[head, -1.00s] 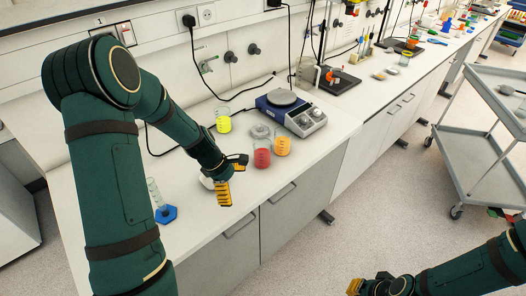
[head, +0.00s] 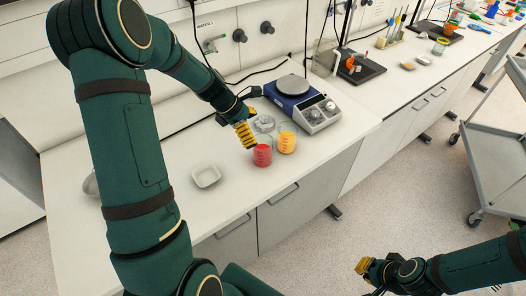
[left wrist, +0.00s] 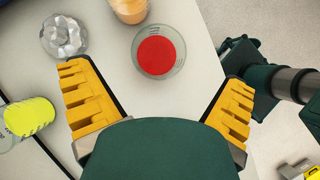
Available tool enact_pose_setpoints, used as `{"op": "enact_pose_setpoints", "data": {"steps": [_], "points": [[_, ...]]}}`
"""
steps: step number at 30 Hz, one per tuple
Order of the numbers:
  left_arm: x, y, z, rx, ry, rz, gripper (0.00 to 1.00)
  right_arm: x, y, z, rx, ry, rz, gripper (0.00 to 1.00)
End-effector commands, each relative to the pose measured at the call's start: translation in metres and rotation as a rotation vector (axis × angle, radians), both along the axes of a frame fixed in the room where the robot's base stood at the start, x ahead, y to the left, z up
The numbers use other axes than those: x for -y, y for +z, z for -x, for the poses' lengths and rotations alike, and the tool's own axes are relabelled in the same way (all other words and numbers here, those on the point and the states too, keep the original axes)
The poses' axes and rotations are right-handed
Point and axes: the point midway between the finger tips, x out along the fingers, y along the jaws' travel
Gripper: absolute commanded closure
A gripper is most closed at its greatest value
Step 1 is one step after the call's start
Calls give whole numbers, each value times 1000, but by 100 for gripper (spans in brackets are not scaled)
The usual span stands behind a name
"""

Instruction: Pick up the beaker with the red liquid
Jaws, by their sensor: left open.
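The beaker with the red liquid (head: 263,155) stands upright on the white bench near its front edge. In the left wrist view the red beaker (left wrist: 158,52) shows from above, ahead of the fingers and roughly midway between them. My left gripper (head: 245,134) is open and empty, just left of and close to the red beaker in the head view. In the left wrist view the open gripper (left wrist: 156,80) has its yellow fingers spread wide. My right gripper (head: 366,268) is low over the floor, too small to tell its opening.
An orange-liquid beaker (head: 287,142) stands close right of the red one. A faceted clear glass piece (head: 265,123) is behind. A yellow-green beaker (left wrist: 28,118) is at left in the wrist view. A hotplate (head: 303,103) and white dish (head: 206,176) flank them.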

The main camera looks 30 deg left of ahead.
Motion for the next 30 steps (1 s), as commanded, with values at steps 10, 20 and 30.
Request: {"op": "enact_pose_setpoints", "data": {"steps": [10,20,30], "points": [[15,-28,-9,-1,-1,0,0,0,-3,-1,1,0,1,100],[31,-66,-19,-1,-2,1,0,0,-6,-1,1,0,1,100],[33,-70,-21,2,-1,-1,11,0,-6,-1,1,0,1,100]]}}
